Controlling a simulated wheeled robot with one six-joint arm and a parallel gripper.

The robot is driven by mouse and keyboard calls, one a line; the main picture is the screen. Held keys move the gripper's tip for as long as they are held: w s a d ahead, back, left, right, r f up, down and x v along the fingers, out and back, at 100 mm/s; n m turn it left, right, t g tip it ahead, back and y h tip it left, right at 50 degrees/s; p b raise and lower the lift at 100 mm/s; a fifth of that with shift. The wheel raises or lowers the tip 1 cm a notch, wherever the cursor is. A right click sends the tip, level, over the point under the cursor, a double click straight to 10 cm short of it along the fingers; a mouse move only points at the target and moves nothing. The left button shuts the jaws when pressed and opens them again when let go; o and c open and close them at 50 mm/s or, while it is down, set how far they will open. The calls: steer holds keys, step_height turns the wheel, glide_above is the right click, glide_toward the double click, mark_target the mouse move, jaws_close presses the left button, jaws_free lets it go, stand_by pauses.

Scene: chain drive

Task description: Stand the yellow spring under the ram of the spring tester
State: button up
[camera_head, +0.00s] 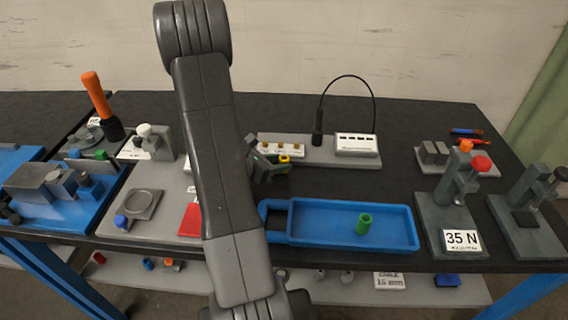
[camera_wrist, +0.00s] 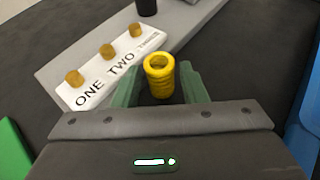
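The yellow spring (camera_wrist: 159,78) stands upright between the green fingers of my gripper (camera_wrist: 161,84) in the wrist view. One finger is close on each side of it; whether both touch it I cannot tell. In the head view, my gripper (camera_head: 275,164) is low by the front of the grey board, with the spring (camera_head: 284,159) showing at its fingers. A grey stand with a "35 N" label (camera_head: 461,240), an orange top and a red knob is at the right; it looks like the spring tester. Its ram is hard to make out.
A blue tray (camera_head: 408,236) holding a green hollow cylinder (camera_head: 363,224) lies between my gripper and the stand. A similar grey stand (camera_head: 529,235) is at the far right. The grey board (camera_head: 318,151) carries a "ONE TWO" label (camera_wrist: 109,82) and brass pegs.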

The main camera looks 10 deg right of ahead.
steer(key=c, duration=0.8)
steer(key=shift+r, duration=0.2)
steer(key=shift+c, duration=0.2)
